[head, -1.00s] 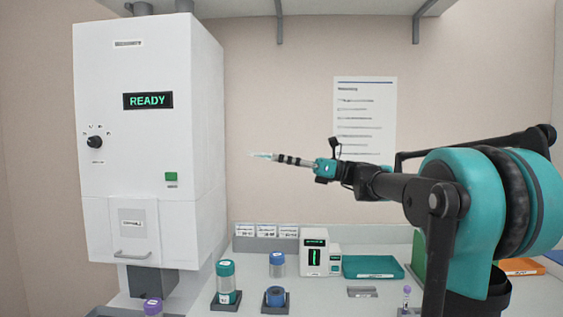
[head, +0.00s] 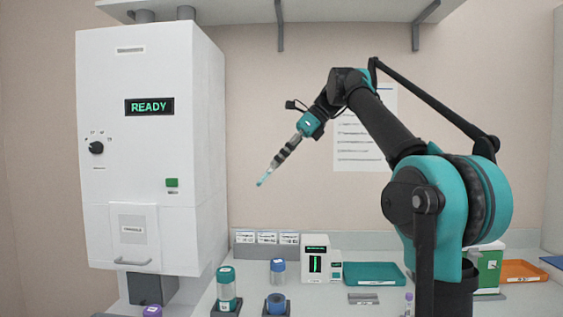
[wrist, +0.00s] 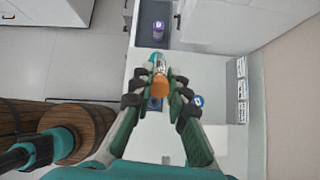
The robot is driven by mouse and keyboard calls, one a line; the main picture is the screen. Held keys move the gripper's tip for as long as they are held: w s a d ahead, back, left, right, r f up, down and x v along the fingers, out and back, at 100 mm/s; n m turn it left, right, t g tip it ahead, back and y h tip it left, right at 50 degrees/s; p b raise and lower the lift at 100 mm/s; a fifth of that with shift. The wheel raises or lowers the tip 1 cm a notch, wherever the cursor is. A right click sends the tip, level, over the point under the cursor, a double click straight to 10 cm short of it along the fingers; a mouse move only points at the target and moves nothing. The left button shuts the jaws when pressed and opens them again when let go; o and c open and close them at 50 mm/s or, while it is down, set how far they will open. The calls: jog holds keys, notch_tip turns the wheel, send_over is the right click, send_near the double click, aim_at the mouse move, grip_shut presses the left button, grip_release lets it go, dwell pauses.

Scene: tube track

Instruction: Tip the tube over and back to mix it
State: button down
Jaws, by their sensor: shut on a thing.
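My gripper (head: 283,153) is shut on a slim, clear tube (head: 265,178) and holds it in the air, well above the bench and right of the white machine. The tube slants down to the left in the head view, with a teal tint at its lower end. In the wrist view the tube (wrist: 159,66) sticks out between the two fingers of my gripper (wrist: 160,90), and an orange part shows at its near end. The fingers hide the tube's middle.
The white machine (head: 145,200) reads READY. On the bench (head: 340,308) stand a teal-capped jar (head: 227,288), a blue-capped jar (head: 278,270), a blue round piece (head: 276,303), a small white device (head: 315,260) and a teal tray (head: 374,274). The air around the tube is clear.

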jog(key=h, duration=0.2)
jog(key=a+h, duration=0.1)
jog(key=h, duration=0.2)
jog(key=shift+r, duration=0.15)
jog(key=shift+a+h, duration=0.15)
jog(key=shift+h, duration=1.45)
